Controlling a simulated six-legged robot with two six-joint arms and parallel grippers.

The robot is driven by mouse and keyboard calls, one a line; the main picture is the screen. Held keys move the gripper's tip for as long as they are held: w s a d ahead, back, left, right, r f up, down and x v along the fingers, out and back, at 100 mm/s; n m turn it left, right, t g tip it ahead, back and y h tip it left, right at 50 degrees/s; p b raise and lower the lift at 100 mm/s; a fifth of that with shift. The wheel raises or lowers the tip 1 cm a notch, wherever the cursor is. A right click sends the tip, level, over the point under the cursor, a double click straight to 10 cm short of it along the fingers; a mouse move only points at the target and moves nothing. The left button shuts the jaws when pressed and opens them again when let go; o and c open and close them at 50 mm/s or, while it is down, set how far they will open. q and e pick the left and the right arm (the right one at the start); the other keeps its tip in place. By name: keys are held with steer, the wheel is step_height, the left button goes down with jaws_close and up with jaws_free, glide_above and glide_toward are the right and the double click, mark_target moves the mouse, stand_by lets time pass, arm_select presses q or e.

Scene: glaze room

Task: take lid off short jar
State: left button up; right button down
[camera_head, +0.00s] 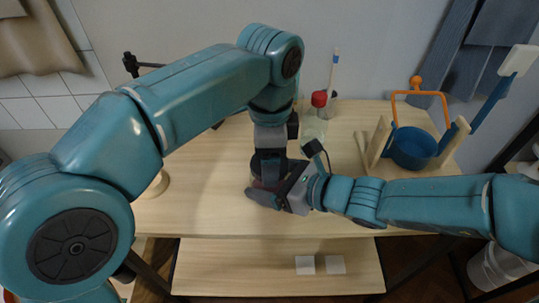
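My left gripper (270,178) comes down from above over the middle of the table, its fingers pointing down. My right gripper (272,188) reaches in from the right at the same place, low over the table. A small dark reddish thing (258,184) shows between the two grippers; it may be the short jar, but the fingers hide most of it. I cannot tell its lid from its body, or whether either gripper is closed on it. A clear glass vessel with a red top (319,99) stands apart behind the grippers.
The pale wooden table (210,208) is clear at front left and front right. A blue pot (412,148) sits in a wooden rack at right, beside an orange handle (420,93) and a white-headed blue tool (517,61). A lower shelf (230,268) holds two white squares (305,265).

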arm_select(q)
steer(key=shift+n, duration=0.4)
